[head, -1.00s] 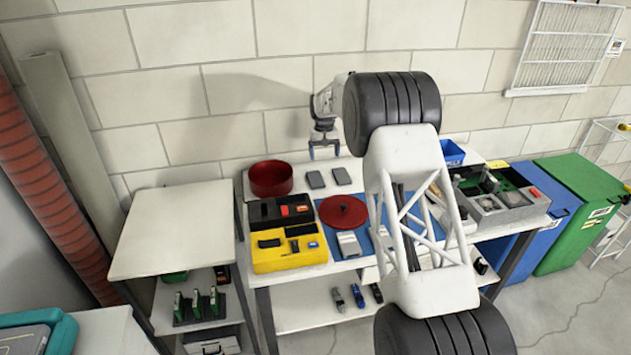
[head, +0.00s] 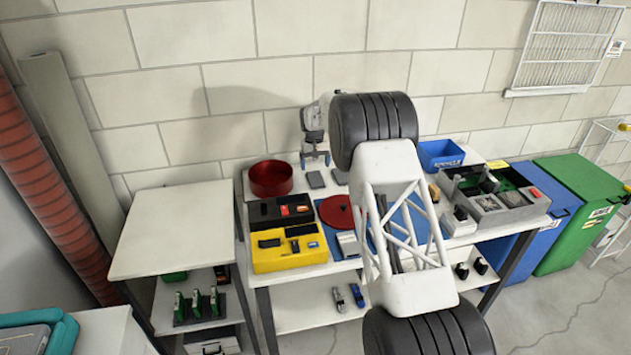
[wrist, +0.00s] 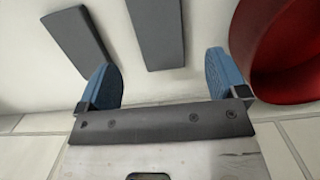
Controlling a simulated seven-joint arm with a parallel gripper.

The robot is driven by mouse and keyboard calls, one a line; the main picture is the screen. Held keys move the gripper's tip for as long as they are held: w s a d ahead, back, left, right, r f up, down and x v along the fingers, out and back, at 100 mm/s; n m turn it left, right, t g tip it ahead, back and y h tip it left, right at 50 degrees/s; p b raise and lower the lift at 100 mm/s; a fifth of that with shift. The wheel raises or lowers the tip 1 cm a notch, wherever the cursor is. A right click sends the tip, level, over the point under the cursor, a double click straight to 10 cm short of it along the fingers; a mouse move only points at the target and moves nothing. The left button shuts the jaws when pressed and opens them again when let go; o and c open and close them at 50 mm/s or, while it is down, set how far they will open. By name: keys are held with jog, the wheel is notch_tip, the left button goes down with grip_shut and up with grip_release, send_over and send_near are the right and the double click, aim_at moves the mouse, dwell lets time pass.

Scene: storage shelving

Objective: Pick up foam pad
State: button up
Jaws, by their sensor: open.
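Two flat dark grey rectangular pads lie on the white tabletop, the left one (head: 316,179) and the right one (head: 340,177); I cannot tell which is the foam pad. My gripper (head: 314,163) is open and empty near the left pad, close to the wall. In the wrist view, my gripper's blue fingertips (wrist: 162,80) are wide apart. One pad (wrist: 157,30) lies ahead of the space between them. The other pad (wrist: 80,38) lies slanted, its near end beside the left fingertip. Contact cannot be told.
A red round bowl (head: 270,178) stands left of the pads, close to the right fingertip in the wrist view (wrist: 285,50). A red disc (head: 336,211), a black bin (head: 262,224) and a yellow bin (head: 262,266) are nearer. The wall is close behind.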

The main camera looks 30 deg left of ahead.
aim_at(315, 178)
jog(key=shift+f, duration=0.3)
jog(key=shift+f, duration=0.1)
jog(key=shift+s+d+f, duration=0.15)
jog(key=shift+f, duration=1.1)
jog(key=shift+s+d+f, duration=0.1)
jog(key=shift+f, duration=1.15)
jog(key=c, duration=1)
